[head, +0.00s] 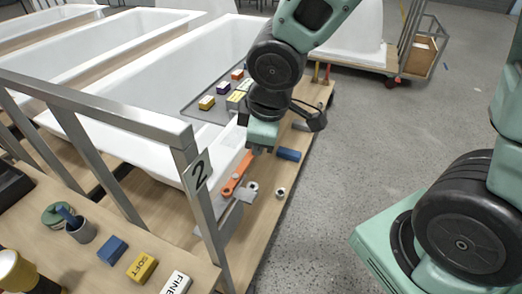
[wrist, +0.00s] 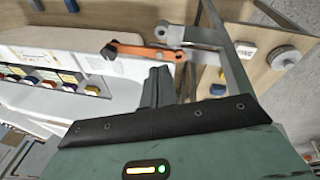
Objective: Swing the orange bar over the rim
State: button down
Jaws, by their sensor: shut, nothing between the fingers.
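The orange bar (head: 237,174) lies along the outer side of the white bathtub (head: 140,85), beside its rim (head: 185,140). Its lower end is by a grey metal bracket (head: 238,208). In the wrist view the orange bar (wrist: 145,52) runs from a rounded end with a dark knob or hole at left to the grey bracket (wrist: 190,37). My gripper (head: 259,151) points down just above the bar's upper end in the head view. Its shut fingers (wrist: 158,85) show close to the bar in the wrist view. Whether they touch it I cannot tell.
A grey post with a "2" sign (head: 198,172) and metal rail stand left of the bar. A tray (head: 205,115) with several coloured blocks spans the tub. Open floor lies right.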

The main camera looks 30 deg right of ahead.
aim_at(242, 168)
jog(key=w+d+f+n+t+y+p, duration=0.2)
jog(key=w+d+f+n+p, duration=0.15)
jog(key=w+d+n, duration=0.55)
jog(key=s+d+f+n+g+y+p, duration=0.2)
jog(key=d+f+n+g+y+p, duration=0.1)
jog(key=d+f+n+y, duration=0.1)
jog(key=shift+s+d+n+g+y+p, duration=0.3)
jog(key=shift+s+d+y, duration=0.1)
jog(key=shift+d, duration=0.45)
jog(key=w+a+f+p, duration=0.1)
jog(key=w+a+f, duration=0.3)
jog(key=a+f, duration=0.4)
jog(key=shift+w+a, duration=0.15)
jog(key=shift+a, duration=0.1)
